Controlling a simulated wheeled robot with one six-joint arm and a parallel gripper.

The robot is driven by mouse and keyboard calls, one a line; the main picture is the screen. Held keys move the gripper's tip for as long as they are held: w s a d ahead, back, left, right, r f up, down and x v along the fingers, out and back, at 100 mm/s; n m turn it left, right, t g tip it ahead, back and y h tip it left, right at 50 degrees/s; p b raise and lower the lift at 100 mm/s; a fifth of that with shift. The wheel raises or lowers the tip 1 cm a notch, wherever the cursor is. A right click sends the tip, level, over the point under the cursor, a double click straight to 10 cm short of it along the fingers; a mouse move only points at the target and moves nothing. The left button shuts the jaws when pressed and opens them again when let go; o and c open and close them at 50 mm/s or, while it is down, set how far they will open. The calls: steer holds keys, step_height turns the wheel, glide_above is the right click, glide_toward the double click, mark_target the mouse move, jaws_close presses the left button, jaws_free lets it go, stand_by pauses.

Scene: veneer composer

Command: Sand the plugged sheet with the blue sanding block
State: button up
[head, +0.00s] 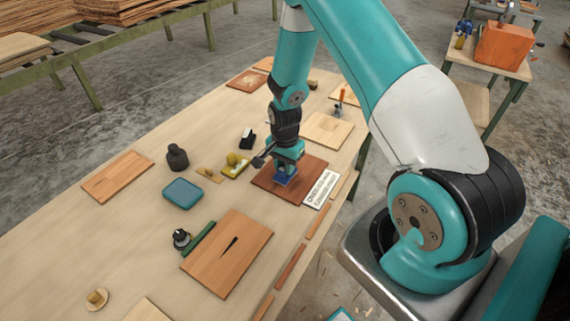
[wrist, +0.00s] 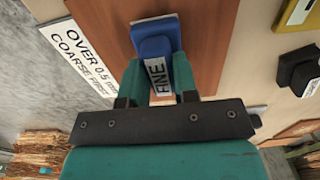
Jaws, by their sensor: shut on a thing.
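The blue sanding block (wrist: 181,72) carries a label reading FINE in the wrist view. My gripper (wrist: 158,92) is shut on it. In the head view my gripper (head: 285,172) points down over a reddish-brown wood sheet (head: 308,169), with the blue block (head: 283,180) under it. The sheet also fills the upper middle of the wrist view (wrist: 213,38). The block is at or just above the sheet; I cannot tell if it touches. Any plug in this sheet is not visible.
A white card reading OVER 0.5 COARSE FIRST (head: 320,189) lies beside the sheet.

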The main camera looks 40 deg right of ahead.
steer(key=shift+f+b, duration=0.5)
steer(key=shift+f, duration=0.1)
stand_by(0.6)
